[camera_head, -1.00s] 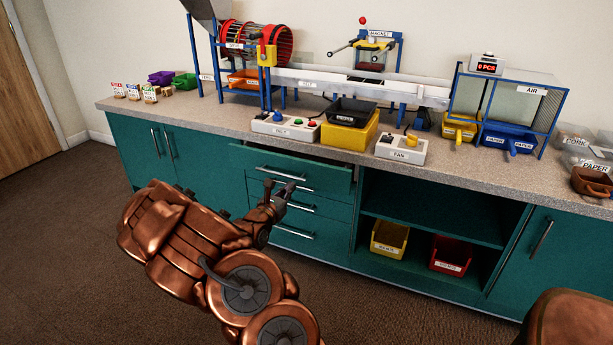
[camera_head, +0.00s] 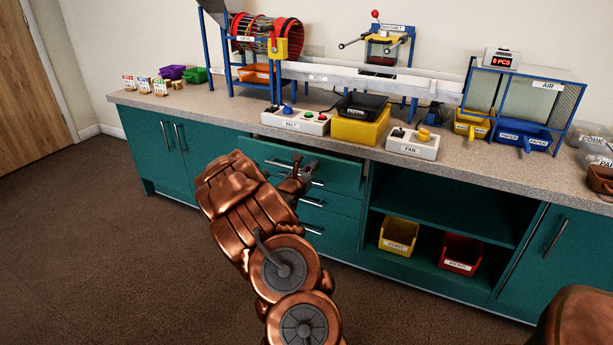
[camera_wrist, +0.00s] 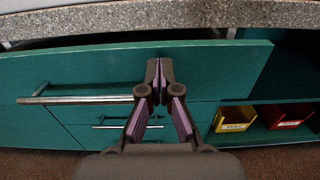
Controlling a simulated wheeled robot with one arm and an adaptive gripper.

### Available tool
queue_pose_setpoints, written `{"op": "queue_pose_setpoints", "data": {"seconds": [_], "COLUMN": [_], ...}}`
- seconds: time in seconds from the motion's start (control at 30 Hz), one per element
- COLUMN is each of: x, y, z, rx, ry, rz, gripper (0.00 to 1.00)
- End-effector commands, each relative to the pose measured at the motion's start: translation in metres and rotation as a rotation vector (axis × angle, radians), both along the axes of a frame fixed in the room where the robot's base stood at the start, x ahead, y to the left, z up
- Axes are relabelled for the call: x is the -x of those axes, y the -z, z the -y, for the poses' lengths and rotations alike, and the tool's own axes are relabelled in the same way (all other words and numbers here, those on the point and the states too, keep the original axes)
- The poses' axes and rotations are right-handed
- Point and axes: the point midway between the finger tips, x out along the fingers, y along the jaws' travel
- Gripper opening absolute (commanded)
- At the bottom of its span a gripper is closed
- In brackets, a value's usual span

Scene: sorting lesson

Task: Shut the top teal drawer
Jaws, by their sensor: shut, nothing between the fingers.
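The top teal drawer (camera_head: 342,176) is in the bank of drawers under the counter. It stands partly open, its front jutting out past the drawers below. In the wrist view the drawer front (camera_wrist: 220,68) spans the picture, with a dark gap above it under the counter edge. Its silver bar handle (camera_wrist: 75,100) is left of my fingers. My gripper (camera_head: 305,167) is shut and empty, in front of the drawer. In the wrist view my gripper's fingertips (camera_wrist: 159,72) are at the drawer front, right of the handle; whether they touch it I cannot tell.
Lower drawers (camera_head: 328,227) sit beneath it. To the right is an open shelf with a yellow bin (camera_head: 398,234) and a red bin (camera_head: 461,253). The counter (camera_head: 225,112) above carries sorting machines and control boxes. Brown floor (camera_head: 110,240) is free at the left.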

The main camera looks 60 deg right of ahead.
Motion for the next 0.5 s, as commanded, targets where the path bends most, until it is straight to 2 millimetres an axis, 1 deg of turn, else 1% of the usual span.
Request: {"op": "queue_pose_setpoints", "data": {"seconds": [0.03,0.1,0.2,0.33,0.5], "x": [0.001,0.0,-0.001,-0.001,-0.001], "y": [0.003,0.003,0.002,0.001,0.001], "z": [0.007,0.015,0.023,0.028,0.03], "rx": [-0.001,-0.001,-0.001,-0.001,0.0], "ry": [0.002,0.001,0.0,0.0,-0.001], "rz": [0.002,0.001,0.002,0.001,-0.001], "gripper": [0.0,0.0,0.0,0.0,0.0]}}
